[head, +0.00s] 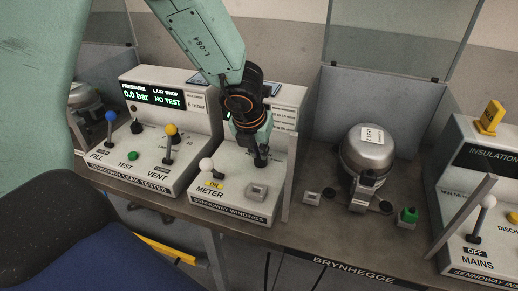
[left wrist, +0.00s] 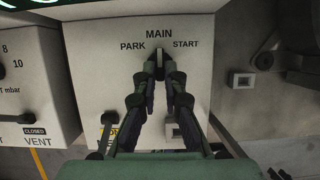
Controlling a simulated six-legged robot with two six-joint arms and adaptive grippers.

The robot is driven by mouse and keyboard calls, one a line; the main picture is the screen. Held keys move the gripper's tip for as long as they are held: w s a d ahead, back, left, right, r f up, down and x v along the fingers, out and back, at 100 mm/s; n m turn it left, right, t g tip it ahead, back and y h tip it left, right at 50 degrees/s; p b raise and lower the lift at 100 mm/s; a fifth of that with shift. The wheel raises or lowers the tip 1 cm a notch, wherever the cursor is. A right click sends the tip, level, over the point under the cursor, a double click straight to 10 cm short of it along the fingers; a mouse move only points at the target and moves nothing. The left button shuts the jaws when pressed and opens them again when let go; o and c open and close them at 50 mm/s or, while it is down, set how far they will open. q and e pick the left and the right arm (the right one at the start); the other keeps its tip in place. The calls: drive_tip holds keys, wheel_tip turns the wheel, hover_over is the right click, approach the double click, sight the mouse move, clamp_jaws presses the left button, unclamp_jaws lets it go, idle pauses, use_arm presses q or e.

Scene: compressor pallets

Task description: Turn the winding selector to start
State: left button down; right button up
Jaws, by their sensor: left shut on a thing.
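The winding selector (left wrist: 159,58) is a dark knob on the pale top of the windings tester, under the labels PARK, MAIN and START in the left wrist view. It sits just below MAIN and looks roughly upright, pointing that way. My left gripper (left wrist: 160,72) is shut on it, one finger on each side. In the head view my left gripper (head: 260,155) reaches down onto the windings tester (head: 232,205) and hides most of the selector. My right gripper is not in view.
On the same tester, a white-knobbed METER lever (head: 206,165) reads ON, near a grey square block (head: 257,191). The leak tester (head: 130,172) with its levers stands left. A compressor (head: 368,152) stands right, beyond a thin upright panel. The insulation tester (head: 480,240) is far right.

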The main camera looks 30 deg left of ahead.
use_arm(q)
drive_tip(key=shift+s+r+m+h+p, duration=0.15)
drive_tip(key=shift+m+h+p, duration=0.15)
drive_tip(key=shift+m+p, duration=0.5)
drive_tip(key=m+h+p, duration=0.1)
drive_tip(key=m+p, duration=0.1)
drive_tip(key=p, duration=0.2)
drive_tip(key=m+h+p, duration=0.1)
drive_tip(key=m+p, duration=0.2)
drive_tip(key=p, duration=0.1)
drive_tip(key=a+m+p, duration=0.1)
drive_tip(key=m+p, duration=0.1)
drive_tip(key=p, duration=0.2)
drive_tip(key=shift+g+h+p, duration=0.3)
drive_tip(key=shift+h+p, duration=0.05)
drive_tip(key=shift+h, duration=0.05)
drive_tip(key=shift+w+m+p, duration=0.2)
drive_tip(key=shift+m+p, duration=0.5)
drive_tip(key=shift+p, duration=0.2)
drive_tip(key=c, duration=1.4)
unclamp_jaws()
drive_tip(key=shift+c, duration=0.2)
wheel_tip(320, 180, up, 10)
